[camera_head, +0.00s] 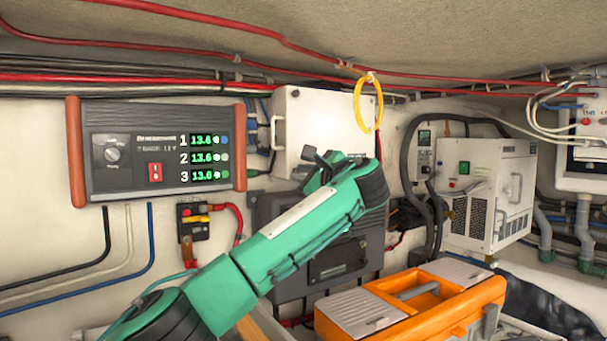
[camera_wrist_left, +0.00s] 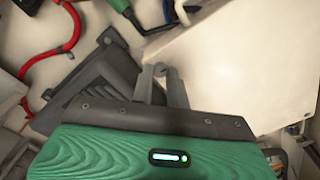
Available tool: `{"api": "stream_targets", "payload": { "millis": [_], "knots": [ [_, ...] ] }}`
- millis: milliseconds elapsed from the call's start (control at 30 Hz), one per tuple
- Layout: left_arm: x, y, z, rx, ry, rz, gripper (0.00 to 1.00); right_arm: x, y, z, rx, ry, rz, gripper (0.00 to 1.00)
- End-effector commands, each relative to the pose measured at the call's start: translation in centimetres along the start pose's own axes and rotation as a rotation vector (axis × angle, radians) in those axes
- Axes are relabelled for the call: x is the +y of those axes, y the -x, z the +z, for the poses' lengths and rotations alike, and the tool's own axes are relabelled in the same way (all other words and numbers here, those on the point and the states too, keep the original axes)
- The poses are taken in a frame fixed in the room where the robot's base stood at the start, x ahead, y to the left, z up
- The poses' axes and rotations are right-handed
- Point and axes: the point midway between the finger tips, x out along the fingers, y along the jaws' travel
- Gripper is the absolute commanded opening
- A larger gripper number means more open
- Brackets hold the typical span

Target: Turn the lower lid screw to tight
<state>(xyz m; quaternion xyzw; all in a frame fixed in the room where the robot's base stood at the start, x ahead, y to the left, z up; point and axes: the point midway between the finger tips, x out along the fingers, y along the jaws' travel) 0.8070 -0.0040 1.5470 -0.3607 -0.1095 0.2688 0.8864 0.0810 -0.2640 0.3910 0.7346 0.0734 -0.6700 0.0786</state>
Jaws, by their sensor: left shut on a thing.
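A white box with a flat lid (camera_head: 325,115) hangs on the wall, with a metal handle on its left side. It also fills the right of the left wrist view (camera_wrist_left: 235,70). My left gripper (camera_head: 318,163) is at the box's lower edge, with my green arm reaching up to it from the lower left. In the left wrist view its two grey fingers (camera_wrist_left: 161,72) are close together at the box's lower corner, shut on a small grey part, the lower lid screw. The fingers hide most of the screw, so its turn angle cannot be read. My right gripper is not in view.
A dark grey case (camera_head: 345,262) sits just below the box, behind my arm. An orange toolbox (camera_head: 455,300) stands in front at the lower right. A yellow cable loop (camera_head: 378,103) hangs before the lid. A display panel (camera_head: 155,150) is at left.

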Motion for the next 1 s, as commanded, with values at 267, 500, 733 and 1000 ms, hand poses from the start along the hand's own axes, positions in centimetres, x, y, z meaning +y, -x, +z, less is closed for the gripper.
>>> {"api": "stream_targets", "payload": {
  "millis": [267,500,733,1000],
  "knots": [
    [0.1,0.0,-0.1,0.001,-0.005,0.002,0.00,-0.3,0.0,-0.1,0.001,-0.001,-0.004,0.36],
    [0.1,0.0,-0.1,0.001,-0.004,0.001,0.38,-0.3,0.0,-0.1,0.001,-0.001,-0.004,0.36],
    [0.0,0.0,-0.1,0.000,-0.003,0.001,0.38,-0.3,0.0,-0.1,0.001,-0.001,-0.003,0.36],
    [0.2,2.7,-0.4,0.002,-0.001,-0.003,0.38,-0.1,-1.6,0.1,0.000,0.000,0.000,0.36]
  ]
}}
